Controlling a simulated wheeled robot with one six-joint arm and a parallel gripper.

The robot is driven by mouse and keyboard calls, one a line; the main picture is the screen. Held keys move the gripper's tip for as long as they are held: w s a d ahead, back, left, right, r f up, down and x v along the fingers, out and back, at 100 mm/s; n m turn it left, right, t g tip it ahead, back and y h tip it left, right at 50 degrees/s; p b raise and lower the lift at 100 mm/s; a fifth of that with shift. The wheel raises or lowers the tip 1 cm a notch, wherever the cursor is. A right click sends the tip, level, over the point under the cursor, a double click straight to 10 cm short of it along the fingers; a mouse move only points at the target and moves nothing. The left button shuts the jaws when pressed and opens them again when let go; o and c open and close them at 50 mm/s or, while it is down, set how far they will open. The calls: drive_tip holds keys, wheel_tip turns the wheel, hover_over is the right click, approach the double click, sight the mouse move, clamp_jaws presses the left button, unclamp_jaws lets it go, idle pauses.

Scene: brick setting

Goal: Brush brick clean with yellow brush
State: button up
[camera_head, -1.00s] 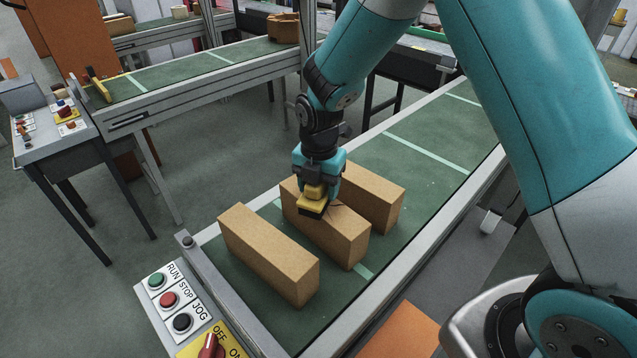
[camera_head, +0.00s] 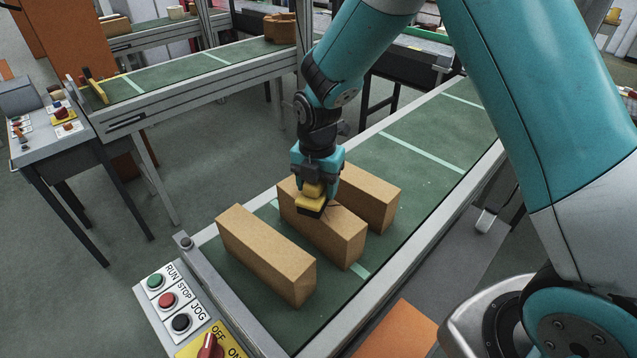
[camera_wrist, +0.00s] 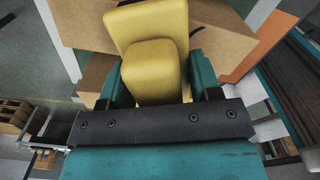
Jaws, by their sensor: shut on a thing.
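Three tan bricks stand side by side on the green conveyor: a front one (camera_head: 262,252), a middle one (camera_head: 335,240) and a back one (camera_head: 370,195). My gripper (camera_head: 315,188) is shut on the yellow brush (camera_head: 311,203) and holds it over the top of the middle brick. The brush's dark underside is at the brick's top face; I cannot tell if it touches. In the wrist view the yellow brush (camera_wrist: 152,70) sits between the teal fingers, with a tan brick (camera_wrist: 80,22) behind it. A dark mark shows on the middle brick beside the brush.
The conveyor (camera_head: 420,190) runs on clear to the upper right. A control panel (camera_head: 178,305) with buttons stands at its near end. A second conveyor (camera_head: 190,75) and a control desk (camera_head: 50,130) are at the left, with open floor between.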

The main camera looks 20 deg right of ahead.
wheel_tip(320, 180, up, 2)
drive_tip(key=shift+d+r+p, duration=0.1)
drive_tip(key=shift+r+p, duration=0.15)
drive_tip(key=shift+p, duration=0.3)
wheel_tip(320, 180, up, 4)
drive_tip(key=p, duration=0.3)
drive_tip(key=shift+r, duration=0.25)
drive_tip(key=shift+f, duration=0.1)
